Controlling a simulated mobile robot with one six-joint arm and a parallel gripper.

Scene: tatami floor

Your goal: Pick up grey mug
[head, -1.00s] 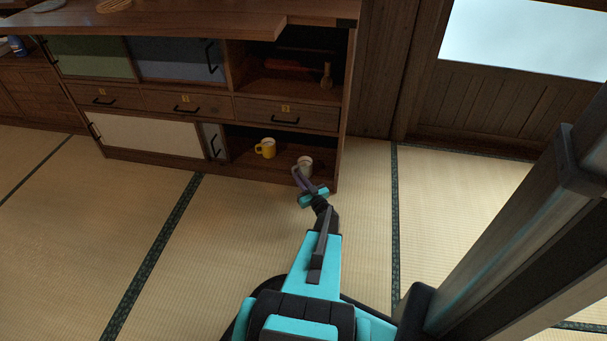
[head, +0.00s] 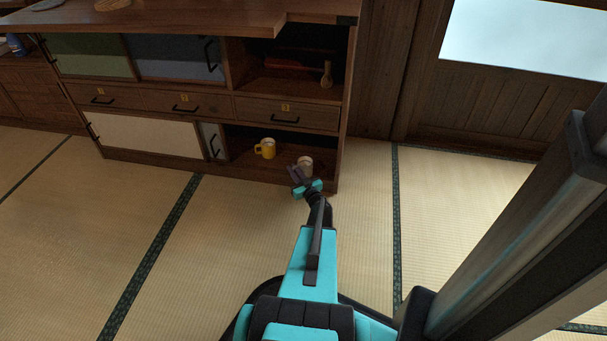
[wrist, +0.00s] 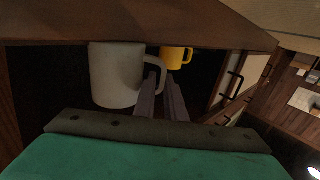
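The grey mug (head: 306,163) stands upright in the low open compartment at the cabinet's right end. In the wrist view the grey mug (wrist: 115,75) is close, left of my fingers, with its handle turned right toward them. My gripper (head: 293,171) is at the compartment's front, just left of the mug. In the wrist view my gripper (wrist: 162,78) shows two fingers with a narrow gap between them. The fingertips overlap the handle's lower right part in the picture. I cannot tell whether they touch it. Nothing is visibly held.
A yellow mug (head: 266,148) stands left of the grey mug in the same compartment; it also shows in the wrist view (wrist: 173,57). The shelf above and the cabinet's right side wall (head: 345,120) bound the space. The tatami floor (head: 250,230) in front is clear.

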